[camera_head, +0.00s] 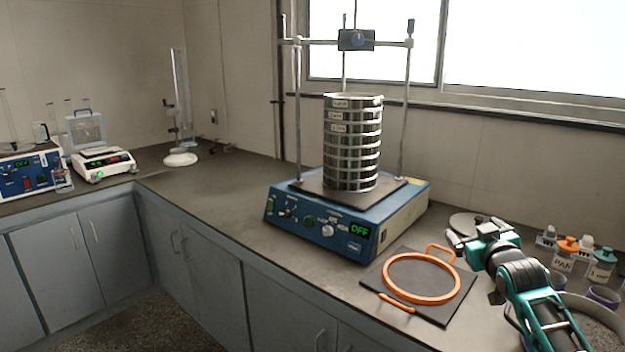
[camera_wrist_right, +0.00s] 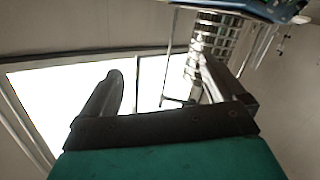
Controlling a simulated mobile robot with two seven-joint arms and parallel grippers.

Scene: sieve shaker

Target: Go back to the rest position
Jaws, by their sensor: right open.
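My right gripper (camera_head: 462,240) is above the counter at the right in the head view, near the orange ring. In the right wrist view its two fingers (camera_wrist_right: 160,88) stand apart with nothing between them. The blue sieve shaker (camera_head: 318,232) stands on the counter with its display reading OFF. A stack of metal sieves (camera_head: 352,145) stands upright on its plate, and the stack also shows in the right wrist view (camera_wrist_right: 212,38). The clamp bar with a dark knob block (camera_head: 356,40) is above the stack, apart from it. My left gripper is not in view.
An orange ring with handles (camera_head: 422,298) lies on a dark mat (camera_head: 445,312) at the counter's front. Orange and teal-lidded jars (camera_head: 602,264) stand at the far right. A balance (camera_head: 104,164) and a glass cylinder on a stand (camera_head: 180,85) are at the left. The counter left of the shaker is clear.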

